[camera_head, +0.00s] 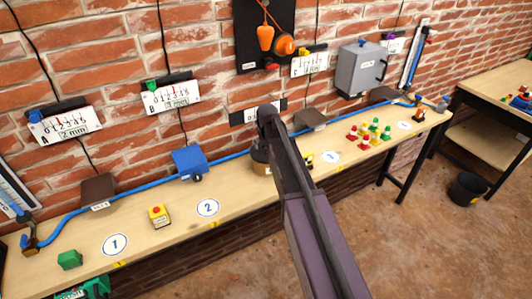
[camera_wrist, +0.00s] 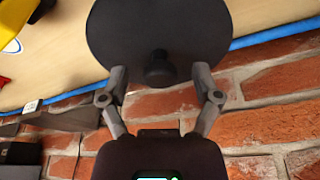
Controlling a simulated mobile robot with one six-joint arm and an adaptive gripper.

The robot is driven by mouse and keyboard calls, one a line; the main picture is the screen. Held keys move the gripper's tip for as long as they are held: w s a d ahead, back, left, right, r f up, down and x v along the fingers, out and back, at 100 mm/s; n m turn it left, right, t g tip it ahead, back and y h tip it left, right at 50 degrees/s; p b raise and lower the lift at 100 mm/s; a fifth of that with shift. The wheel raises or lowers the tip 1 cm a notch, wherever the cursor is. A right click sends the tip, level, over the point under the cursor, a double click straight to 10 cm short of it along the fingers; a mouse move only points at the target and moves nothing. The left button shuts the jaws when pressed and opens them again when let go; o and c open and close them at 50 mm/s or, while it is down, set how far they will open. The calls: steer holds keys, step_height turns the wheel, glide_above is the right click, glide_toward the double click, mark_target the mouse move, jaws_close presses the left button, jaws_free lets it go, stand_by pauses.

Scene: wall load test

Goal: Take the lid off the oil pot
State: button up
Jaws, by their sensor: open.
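In the wrist view a dark round lid (camera_wrist: 158,30) with a small black knob (camera_wrist: 159,70) fills the top middle. My gripper (camera_wrist: 160,74) is open, with one finger on each side of the knob and a visible gap on both sides. I cannot tell how far the fingertips are above the lid. In the head view the oil pot (camera_head: 260,163) is a brownish round vessel on the bench, partly hidden behind my arm. My gripper cannot be made out there.
The long wooden bench (camera_head: 140,222) runs along a brick wall. A blue hose (camera_head: 130,190) runs along its back. A blue box (camera_head: 188,163) stands left of the pot, and a yellow box with a red button (camera_head: 158,216) further left. Several red and green pieces (camera_head: 366,132) stand right.

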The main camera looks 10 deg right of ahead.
steer(key=shift+c, duration=0.2)
jaws_close()
steer(key=shift+r, duration=0.2)
stand_by(0.4)
step_height(320, 180, up, 4)
steer(key=p, duration=0.4)
steer(key=shift+f, duration=0.2)
steer(key=s+a+r+p, duration=0.1)
steer(key=s+a, duration=0.2)
steer(key=s, duration=1.2)
steer(key=shift+s, duration=0.4)
